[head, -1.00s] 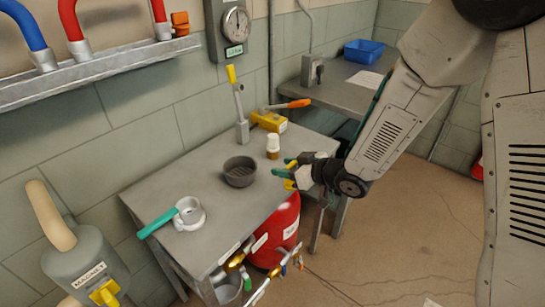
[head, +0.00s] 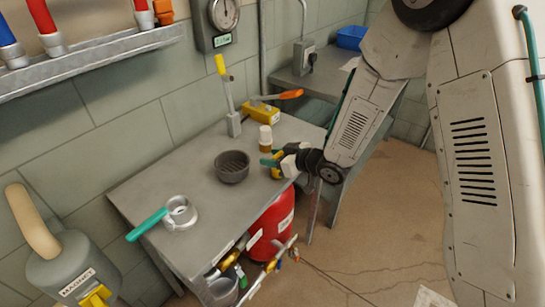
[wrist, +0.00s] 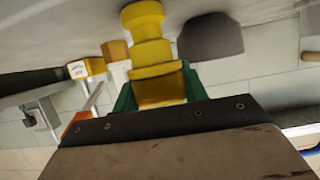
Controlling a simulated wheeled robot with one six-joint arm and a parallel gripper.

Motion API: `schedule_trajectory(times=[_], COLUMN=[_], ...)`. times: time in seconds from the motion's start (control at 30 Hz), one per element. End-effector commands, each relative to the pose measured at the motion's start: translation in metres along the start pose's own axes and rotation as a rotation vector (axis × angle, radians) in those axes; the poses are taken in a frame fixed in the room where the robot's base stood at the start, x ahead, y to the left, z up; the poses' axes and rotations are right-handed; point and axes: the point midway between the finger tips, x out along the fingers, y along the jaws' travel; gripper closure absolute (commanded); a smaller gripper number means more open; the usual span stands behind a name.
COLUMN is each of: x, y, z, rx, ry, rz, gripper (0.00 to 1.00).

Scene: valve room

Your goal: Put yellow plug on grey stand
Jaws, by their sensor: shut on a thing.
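The yellow plug (wrist: 150,55) is a stepped yellow piece held between the green fingers of my gripper (wrist: 158,88) in the wrist view. In the head view the plug (head: 277,172) shows partly at my gripper (head: 271,167), by the bench's right front edge. Whether it touches the bench cannot be told. A dark grey, round, hollow-topped piece (head: 232,167), apparently the grey stand, is on the bench, a short way left of my gripper. It also shows in the wrist view (wrist: 210,40), right of the plug and apart from it.
A small white bottle with a tan cap (head: 265,138) stands close behind my gripper. A teal-handled ring fitting (head: 180,213) is at front left. The bench (head: 205,195) is clear between.

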Motion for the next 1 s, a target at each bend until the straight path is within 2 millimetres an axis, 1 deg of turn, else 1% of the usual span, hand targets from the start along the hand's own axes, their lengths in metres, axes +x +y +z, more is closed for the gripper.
schedule_trajectory(times=[0.1,0.13,0.17,0.2,0.47,0.57,0.67,1.0], x=[0.002,0.002,0.002,0.002,0.002,-0.002,-0.016,-0.088], y=[-0.001,-0.001,-0.001,-0.002,-0.002,-0.001,-0.001,0.000], z=[0.003,0.002,0.002,0.002,0.001,-0.001,-0.002,-0.002], rx=[0.000,0.000,-0.001,-0.001,-0.001,0.000,-0.001,0.000], ry=[0.000,0.000,0.000,0.000,0.000,0.000,0.001,0.001], rz=[-0.001,-0.002,-0.002,-0.002,-0.002,-0.001,0.000,0.002], gripper=[0.79,0.49,0.40,0.35,0.35,0.35,0.35,0.35])
